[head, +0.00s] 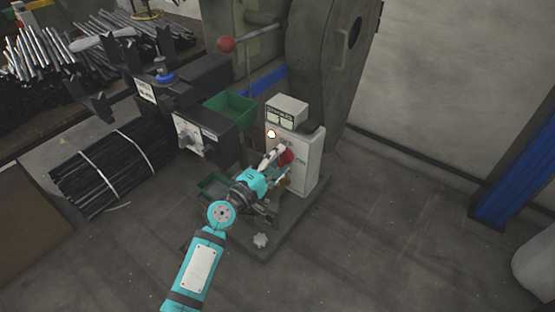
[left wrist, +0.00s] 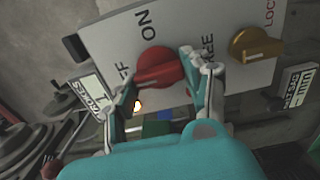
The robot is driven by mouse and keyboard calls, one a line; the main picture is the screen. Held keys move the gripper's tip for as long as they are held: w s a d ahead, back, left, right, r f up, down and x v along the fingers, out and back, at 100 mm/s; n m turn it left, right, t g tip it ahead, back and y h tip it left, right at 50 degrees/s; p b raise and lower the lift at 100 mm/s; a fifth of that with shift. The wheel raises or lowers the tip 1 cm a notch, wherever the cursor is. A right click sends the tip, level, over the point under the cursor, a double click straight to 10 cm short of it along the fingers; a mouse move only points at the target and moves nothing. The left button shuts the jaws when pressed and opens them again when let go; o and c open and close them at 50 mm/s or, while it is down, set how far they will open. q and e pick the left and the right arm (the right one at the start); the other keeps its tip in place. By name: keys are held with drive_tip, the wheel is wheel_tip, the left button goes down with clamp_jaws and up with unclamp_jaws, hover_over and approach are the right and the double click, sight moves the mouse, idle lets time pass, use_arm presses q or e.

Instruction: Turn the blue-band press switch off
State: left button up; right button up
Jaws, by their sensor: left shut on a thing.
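The press's white control box (head: 307,158) faces my arm in the head view. A red switch knob (head: 286,157) sits on its front. The knob also shows close up in the left wrist view (left wrist: 157,68), with ON lettering above it and a partly covered OFF label to its left. My left gripper (head: 278,164) is at the knob, shut on it, with one finger on each side (left wrist: 160,80). The fingers and palm hide part of the panel. The knob's exact pointing direction is hard to tell. My right gripper is in neither view.
A yellow knob (left wrist: 255,46) sits on the same panel, beside FREE and LOCK lettering. A green bin (head: 231,108) and a grey box with a dial (head: 200,138) are left of the control box. Bundled dark rods (head: 102,172) lie further left.

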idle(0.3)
use_arm(q)
drive_tip(key=o, duration=1.2)
drive_tip(key=shift+c, duration=0.2)
drive_tip(key=shift+a, duration=0.1)
drive_tip(key=v, duration=1.2)
drive_tip(key=shift+f, duration=0.1)
